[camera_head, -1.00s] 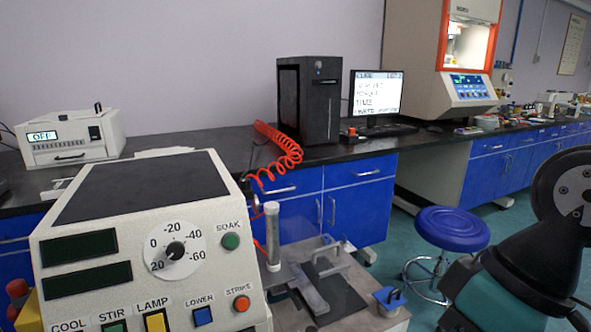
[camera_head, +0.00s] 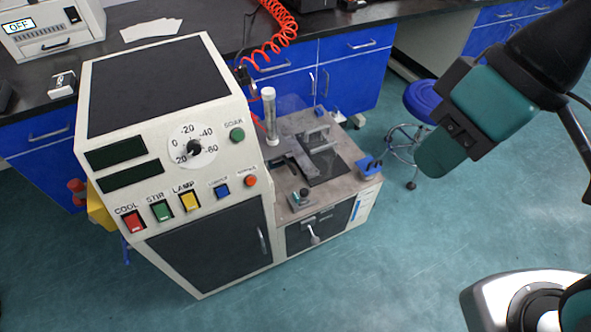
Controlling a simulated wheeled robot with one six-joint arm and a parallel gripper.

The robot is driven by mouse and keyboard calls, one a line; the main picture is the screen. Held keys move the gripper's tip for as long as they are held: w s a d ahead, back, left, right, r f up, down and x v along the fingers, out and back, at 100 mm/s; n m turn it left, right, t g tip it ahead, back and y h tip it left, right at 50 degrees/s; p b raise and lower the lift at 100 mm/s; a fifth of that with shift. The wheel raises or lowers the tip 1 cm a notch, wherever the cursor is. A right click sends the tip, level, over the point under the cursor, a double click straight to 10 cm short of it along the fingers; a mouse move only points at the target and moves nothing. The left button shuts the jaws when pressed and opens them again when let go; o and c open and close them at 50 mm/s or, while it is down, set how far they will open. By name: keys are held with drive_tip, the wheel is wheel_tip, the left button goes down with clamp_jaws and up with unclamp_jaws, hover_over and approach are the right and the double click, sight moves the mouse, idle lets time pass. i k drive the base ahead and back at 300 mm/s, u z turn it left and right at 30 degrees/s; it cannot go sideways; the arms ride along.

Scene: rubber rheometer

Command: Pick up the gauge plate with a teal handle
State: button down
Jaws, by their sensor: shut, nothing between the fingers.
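A small plate with a teal handle (camera_head: 300,198), which looks like the gauge plate, lies at the front left corner of the grey deck of the rheometer. It is small in the picture, so its exact shape is hard to tell. A similar small piece with a blue handle (camera_head: 370,165) sits at the deck's right edge. My gripper is not in view; only links of my arm show at the right, well apart from the deck.
The tall control cabinet (camera_head: 165,90) stands directly left of the deck (camera_head: 335,190). A clear upright tube (camera_head: 269,115) and a metal bridge (camera_head: 315,135) stand farther back on it. A blue stool (camera_head: 420,100) is behind right. The floor in front is clear.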

sight(294, 196)
drive_tip(key=u, duration=1.2)
drive_tip(key=i, duration=0.6)
drive_tip(key=z, duration=0.95)
